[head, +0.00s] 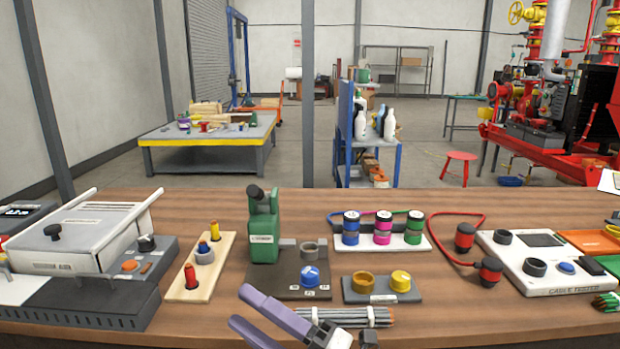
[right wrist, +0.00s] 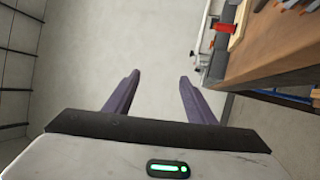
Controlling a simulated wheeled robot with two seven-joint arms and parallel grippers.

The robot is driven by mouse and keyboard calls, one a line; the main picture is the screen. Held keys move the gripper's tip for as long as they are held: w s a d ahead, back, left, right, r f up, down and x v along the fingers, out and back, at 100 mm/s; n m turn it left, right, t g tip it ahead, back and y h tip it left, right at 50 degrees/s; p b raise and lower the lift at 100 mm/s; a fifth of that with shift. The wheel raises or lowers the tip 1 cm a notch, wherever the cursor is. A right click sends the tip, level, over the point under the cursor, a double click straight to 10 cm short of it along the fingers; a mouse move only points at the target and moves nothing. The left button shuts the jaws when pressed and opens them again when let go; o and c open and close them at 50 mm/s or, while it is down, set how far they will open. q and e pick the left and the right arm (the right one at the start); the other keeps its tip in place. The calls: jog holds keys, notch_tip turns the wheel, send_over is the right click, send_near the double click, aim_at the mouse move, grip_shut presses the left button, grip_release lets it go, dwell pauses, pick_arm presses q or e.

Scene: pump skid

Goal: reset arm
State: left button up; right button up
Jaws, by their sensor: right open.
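My right gripper (head: 241,306) shows at the bottom of the head view, with its purple fingers spread and pointing left over the front part of the workbench (head: 215,318). In the right wrist view the same gripper (right wrist: 160,77) is open, with nothing between its fingers and pale floor beyond them. The bench (right wrist: 270,50) lies to the right of the fingers in that view. My left gripper is not in view.
A white-lidded machine (head: 80,245) stands left, a cable tester (head: 545,262) right.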

jog(key=s+d+f+m+t+h+p, duration=0.25)
jog(key=d+f+m+t+h, duration=0.35)
jog(key=d+f+m+h, duration=1.15)
jog(key=s+d+f+m+g, duration=0.3)
jog(key=s+f+m, duration=0.2)
jog(key=s+f, duration=0.2)
jog(key=s+d+f+m+g, duration=0.4)
jog(key=s+f, duration=0.3)
jog(key=s, duration=0.5)
jog(key=shift+f+m, duration=0.15)
jog(key=shift+m, duration=0.7)
